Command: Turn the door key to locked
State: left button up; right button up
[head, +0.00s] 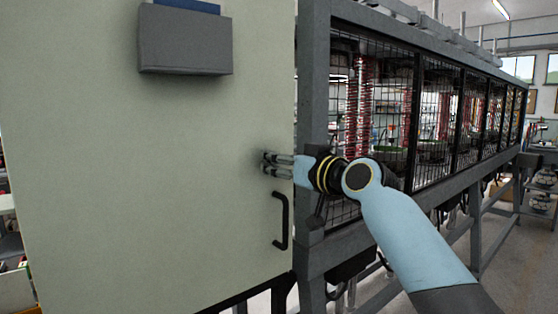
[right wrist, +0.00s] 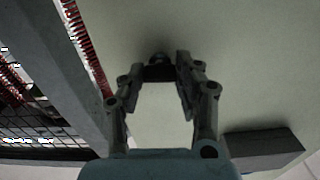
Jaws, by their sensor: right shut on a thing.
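The pale green door (head: 120,170) fills the left of the head view and also backs the right wrist view (right wrist: 245,60). My right gripper (head: 267,163) is at the door's face, near its right edge and above the black handle. In the right wrist view its fingers (right wrist: 165,73) are shut on a small dark door key (right wrist: 158,60) at the door surface. The fingertips hide most of the key, and I cannot tell which way it is turned. In the head view the key is hidden by the gripper. My left gripper is not in view.
A black handle (head: 282,220) sticks out of the door just below my gripper. A grey holder (head: 185,45) is fixed higher on the door. A grey frame post (head: 312,120) and mesh cage (head: 390,110) with red springs stand right of the door.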

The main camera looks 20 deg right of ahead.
jog(key=m+p, duration=0.2)
jog(key=m, duration=0.2)
jog(key=shift+d+r+m+p, duration=0.1)
jog(key=shift+r+m+p, duration=0.05)
jog(key=shift+m+p, duration=0.2)
jog(key=shift+d+f+m+p, duration=0.15)
jog(key=shift+m+p, duration=1.35)
jog(key=shift+m, duration=1.7)
jog(key=shift+a+f+m+p, duration=0.1)
jog(key=shift+m+p, duration=1.35)
jog(key=shift+m, duration=1.7)
jog(key=o, duration=1.1)
jog(key=shift+w+d, duration=0.1)
jog(key=shift+o, duration=0.2)
